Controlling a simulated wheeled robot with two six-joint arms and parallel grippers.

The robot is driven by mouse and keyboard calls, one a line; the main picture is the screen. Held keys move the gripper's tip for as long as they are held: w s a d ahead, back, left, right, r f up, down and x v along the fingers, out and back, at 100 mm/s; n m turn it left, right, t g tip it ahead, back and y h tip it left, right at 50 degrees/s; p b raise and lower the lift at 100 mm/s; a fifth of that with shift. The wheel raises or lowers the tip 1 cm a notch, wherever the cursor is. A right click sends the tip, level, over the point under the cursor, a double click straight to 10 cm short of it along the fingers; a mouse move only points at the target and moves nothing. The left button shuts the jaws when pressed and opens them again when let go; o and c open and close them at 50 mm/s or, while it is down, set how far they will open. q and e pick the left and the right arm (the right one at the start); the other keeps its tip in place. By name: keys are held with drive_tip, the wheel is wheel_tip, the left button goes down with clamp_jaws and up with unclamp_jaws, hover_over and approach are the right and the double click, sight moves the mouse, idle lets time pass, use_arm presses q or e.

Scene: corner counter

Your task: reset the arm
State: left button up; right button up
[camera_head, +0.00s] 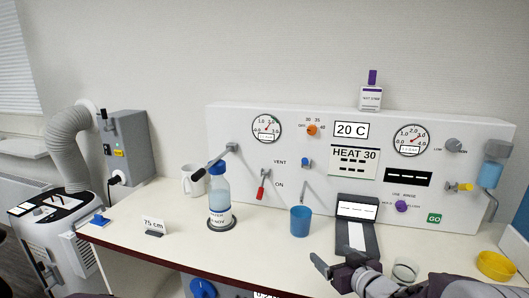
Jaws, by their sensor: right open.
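My right gripper (334,268) is at the lower right in the head view, with its arm coming in from the right edge. Its dark fingers are spread apart, with nothing seen between them. It is in front of a dark grey device with a white screen (357,209), and overlaps its lower end in the picture. My left gripper is not in view.
A clear glass (405,270) is close by the right arm, and a yellow bowl (496,265) is farther right. A white control panel (240,125) stands behind.

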drive_tip(key=s+a+r+p, duration=0.1)
drive_tip(key=a+r+p, duration=0.3)
drive_tip(key=r+p, duration=0.1)
use_arm(q)
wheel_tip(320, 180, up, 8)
drive_tip(key=p, duration=0.3)
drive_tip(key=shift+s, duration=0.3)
use_arm(e)
drive_tip(key=s+d+f+m+g+h, duration=0.1)
drive_tip(key=s+f+g, duration=0.5)
drive_tip(key=s, duration=0.5)
drive_tip(key=s+d+f+m+g+h, duration=0.2)
drive_tip(key=s+f+g, duration=0.4)
drive_tip(key=s, duration=0.5)
